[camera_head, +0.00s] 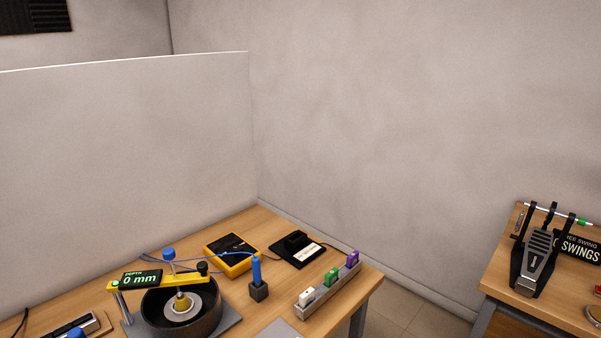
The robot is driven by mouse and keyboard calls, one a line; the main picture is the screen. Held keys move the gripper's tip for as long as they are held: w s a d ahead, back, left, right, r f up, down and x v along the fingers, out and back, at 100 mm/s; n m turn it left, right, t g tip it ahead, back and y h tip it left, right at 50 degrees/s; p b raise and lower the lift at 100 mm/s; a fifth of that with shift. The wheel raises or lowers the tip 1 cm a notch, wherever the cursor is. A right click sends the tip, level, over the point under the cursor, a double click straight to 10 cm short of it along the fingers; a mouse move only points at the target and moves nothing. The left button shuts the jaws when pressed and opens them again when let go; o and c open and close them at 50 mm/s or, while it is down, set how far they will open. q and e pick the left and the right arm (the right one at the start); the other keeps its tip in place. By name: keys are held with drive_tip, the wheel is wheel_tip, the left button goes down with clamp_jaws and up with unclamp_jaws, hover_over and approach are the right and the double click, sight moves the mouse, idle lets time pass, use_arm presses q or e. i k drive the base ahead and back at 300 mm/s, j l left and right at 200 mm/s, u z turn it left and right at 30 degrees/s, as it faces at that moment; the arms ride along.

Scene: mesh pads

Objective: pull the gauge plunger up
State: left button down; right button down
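The depth gauge (189,280) is a yellow bar lying across the top of a round black bowl (214,317). Its display (139,280) reads "DEPTH 0 mm". A blue knob (168,253) stands above the bar at its middle and seems to top the plunger. Below the bar, a brass-coloured cone (182,302) sits on a pale disc inside the bowl. The bar hides part of the plunger. A black knob (202,268) is near the bar's right end. Neither of my grippers is in view.
A yellow-and-black meter (232,268), a blue probe (256,270) in a dark block, a black pad (297,250) and a grey rail (318,300) with coloured blocks share the table. A pale partition (130,150) stands behind. A second table with a pedal (537,255) is at right.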

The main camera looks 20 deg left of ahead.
sight(168, 254)
drive_tip(key=l+u, duration=0.1)
drive_tip(key=u, duration=1.4)
